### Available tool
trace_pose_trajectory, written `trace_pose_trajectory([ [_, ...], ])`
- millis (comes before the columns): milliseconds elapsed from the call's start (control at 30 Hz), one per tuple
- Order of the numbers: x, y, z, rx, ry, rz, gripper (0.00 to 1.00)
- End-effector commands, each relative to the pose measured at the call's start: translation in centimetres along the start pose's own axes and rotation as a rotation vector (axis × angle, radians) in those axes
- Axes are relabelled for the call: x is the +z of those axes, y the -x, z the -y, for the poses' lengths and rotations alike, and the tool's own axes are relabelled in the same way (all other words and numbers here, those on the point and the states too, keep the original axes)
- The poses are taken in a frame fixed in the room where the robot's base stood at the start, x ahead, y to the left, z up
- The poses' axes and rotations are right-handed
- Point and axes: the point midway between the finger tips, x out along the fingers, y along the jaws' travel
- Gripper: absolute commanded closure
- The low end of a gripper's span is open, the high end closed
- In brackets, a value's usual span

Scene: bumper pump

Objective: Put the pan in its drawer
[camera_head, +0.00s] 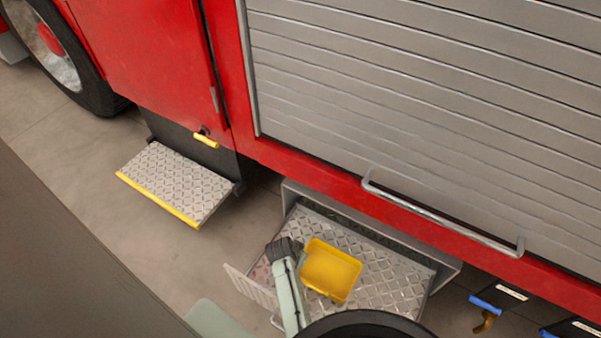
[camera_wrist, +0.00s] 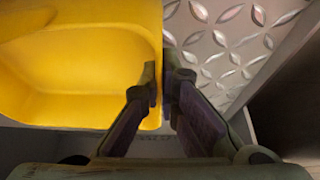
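The pan (camera_head: 331,271) is a yellow, open, empty tray over the tread-plate floor of the pulled-out drawer (camera_head: 395,290), under the red truck body. I cannot tell whether it rests on that floor. My gripper (camera_head: 299,257) is at the pan's left edge in the head view. In the wrist view the pan (camera_wrist: 75,65) fills the left side, and the drawer floor (camera_wrist: 222,40) shows at right. There my gripper (camera_wrist: 163,82) has one finger inside the pan and one outside, closed on its wall. The drawer's front is partly hidden by my arm.
A tread-plate step (camera_head: 178,182) with a yellow edge stands left of the drawer. A ribbed roller shutter (camera_head: 430,95) with a bar handle (camera_head: 440,217) is above. Blue-marked fittings (camera_head: 485,304) hang at lower right. Bare concrete floor (camera_head: 60,140) lies at left.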

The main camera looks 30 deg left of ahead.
Motion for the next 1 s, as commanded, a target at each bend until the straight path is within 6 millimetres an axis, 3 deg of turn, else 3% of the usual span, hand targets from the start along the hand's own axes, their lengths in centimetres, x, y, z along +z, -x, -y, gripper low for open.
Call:
trace_pose_trajectory([
  [433, 0.24, -0.76, 0.04, 0.0, 0.0, -0.002, 1.0],
  [767, 0.26, -0.68, 0.03, 0.0, 0.0, -0.001, 0.76],
  [1000, 0.26, -0.67, 0.03, 0.0, 0.0, -0.001, 0.75],
])
